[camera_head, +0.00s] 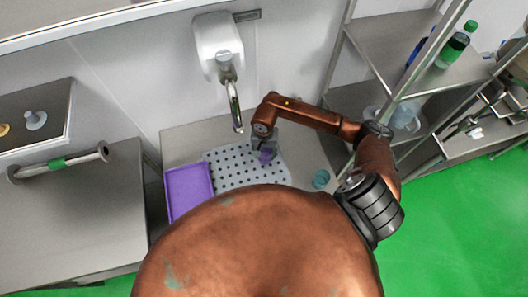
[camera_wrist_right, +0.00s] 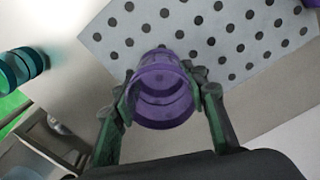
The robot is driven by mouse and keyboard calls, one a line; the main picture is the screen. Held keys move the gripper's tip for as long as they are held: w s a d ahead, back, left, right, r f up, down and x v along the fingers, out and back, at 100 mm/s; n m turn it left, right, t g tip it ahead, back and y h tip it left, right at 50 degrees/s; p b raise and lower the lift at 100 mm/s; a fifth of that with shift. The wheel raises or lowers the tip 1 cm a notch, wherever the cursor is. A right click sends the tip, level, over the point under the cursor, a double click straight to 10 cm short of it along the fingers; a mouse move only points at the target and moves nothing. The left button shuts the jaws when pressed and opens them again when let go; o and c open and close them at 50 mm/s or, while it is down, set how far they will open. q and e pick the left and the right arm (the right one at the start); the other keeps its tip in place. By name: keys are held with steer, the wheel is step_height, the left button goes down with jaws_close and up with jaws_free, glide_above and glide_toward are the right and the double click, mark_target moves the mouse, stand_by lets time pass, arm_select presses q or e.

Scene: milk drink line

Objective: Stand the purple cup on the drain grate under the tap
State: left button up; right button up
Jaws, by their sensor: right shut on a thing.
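The purple cup (camera_head: 266,156) is held in my right gripper (camera_head: 264,146), over the right part of the perforated grey drain grate (camera_head: 225,178). In the right wrist view the purple cup (camera_wrist_right: 163,92) sits between the two fingers of my right gripper (camera_wrist_right: 163,90), its open mouth toward the camera. The grate (camera_wrist_right: 140,30) lies beyond it there. I cannot tell whether the cup touches anything below. The silver tap (camera_head: 236,106) hangs from a white wall dispenser, left of the gripper. My left gripper is not in view.
A purple tray (camera_head: 188,188) lies left of the grate. A teal cup (camera_head: 321,179) stands on the counter to the right; teal items (camera_wrist_right: 20,68) show in the wrist view. A metal shelf (camera_head: 465,70) with bottles stands at right. A left side table (camera_head: 95,225) has bare space.

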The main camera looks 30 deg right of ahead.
mark_target(265, 153)
steer(key=shift+w+d+f, duration=0.35)
steer(key=shift+w+f, duration=0.1)
steer(key=shift+f, duration=0.2)
steer(key=shift+w+d+f, duration=0.3)
steer(key=shift+w+f, duration=0.15)
steer(key=shift+f, duration=0.15)
steer(key=shift+w+d+f+p, duration=0.1)
steer(key=shift+w+f+p, duration=0.1)
steer(key=shift+f+p, duration=0.1)
step_height(265, 153, down, 2)
steer(key=shift+f+p, duration=0.1)
steer(key=shift+p, duration=0.6)
steer(key=shift+f, duration=0.5)
steer(key=o, duration=0.6)
steer(key=shift+f, duration=0.15)
steer(key=shift+c, duration=0.2)
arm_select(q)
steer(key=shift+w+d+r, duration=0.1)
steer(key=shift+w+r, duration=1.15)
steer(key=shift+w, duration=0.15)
arm_select(e)
steer(key=o, duration=0.4)
steer(key=shift+o, duration=0.2)
